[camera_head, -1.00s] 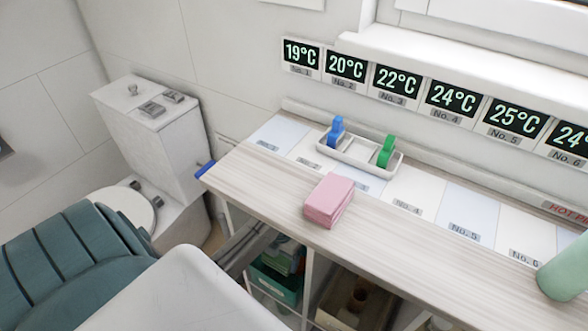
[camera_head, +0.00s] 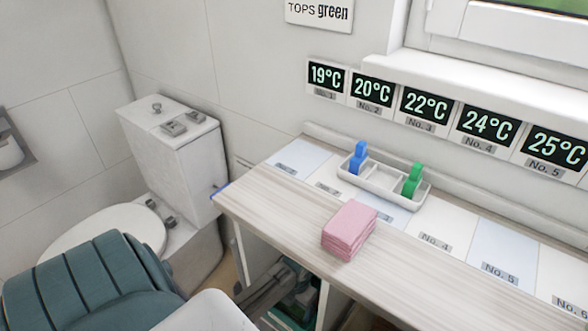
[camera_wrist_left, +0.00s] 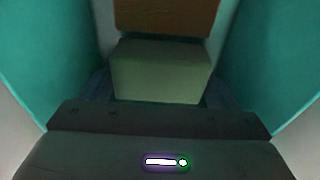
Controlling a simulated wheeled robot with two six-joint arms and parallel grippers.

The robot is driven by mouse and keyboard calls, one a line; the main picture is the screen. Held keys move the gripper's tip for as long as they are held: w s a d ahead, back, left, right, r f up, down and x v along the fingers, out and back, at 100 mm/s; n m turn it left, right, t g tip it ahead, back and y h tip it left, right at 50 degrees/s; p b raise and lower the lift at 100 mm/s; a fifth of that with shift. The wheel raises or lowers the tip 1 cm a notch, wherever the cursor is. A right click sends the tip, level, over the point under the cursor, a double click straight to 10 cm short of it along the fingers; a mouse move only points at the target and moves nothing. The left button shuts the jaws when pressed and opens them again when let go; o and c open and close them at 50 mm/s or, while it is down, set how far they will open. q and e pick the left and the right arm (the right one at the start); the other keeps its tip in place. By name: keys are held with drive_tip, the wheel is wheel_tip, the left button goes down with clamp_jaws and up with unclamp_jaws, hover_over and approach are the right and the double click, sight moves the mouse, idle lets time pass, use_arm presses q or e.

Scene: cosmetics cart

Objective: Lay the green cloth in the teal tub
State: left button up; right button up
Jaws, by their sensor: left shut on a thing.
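The teal tub's walls (camera_wrist_left: 262,62) stand on both sides in the left wrist view. In the head view the tub (camera_head: 292,312) shows partly, low under the counter. The green cloth (camera_wrist_left: 162,70) is a pale green folded block between the tub's walls. My left gripper (camera_wrist_left: 160,92) is shut on it, down inside the tub. I cannot tell whether the cloth touches the tub's floor. My right gripper is in neither view.
An orange-brown thing (camera_wrist_left: 166,16) is beyond the cloth. On the counter (camera_head: 270,213) are a pink folded stack (camera_head: 349,228) and a white tray (camera_head: 383,180) with a blue and a green item. A toilet (camera_head: 110,232) and a dark teal ribbed thing (camera_head: 85,285) are at left.

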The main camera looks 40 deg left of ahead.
use_arm(q)
drive_tip(key=shift+f, duration=1.3)
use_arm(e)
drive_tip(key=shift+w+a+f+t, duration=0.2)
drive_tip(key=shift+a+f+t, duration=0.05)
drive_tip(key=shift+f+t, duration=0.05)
use_arm(q)
drive_tip(key=shift+f+b, duration=0.2)
drive_tip(key=shift+b, duration=0.15)
drive_tip(key=o, duration=1)
drive_tip(key=shift+r, duration=0.1)
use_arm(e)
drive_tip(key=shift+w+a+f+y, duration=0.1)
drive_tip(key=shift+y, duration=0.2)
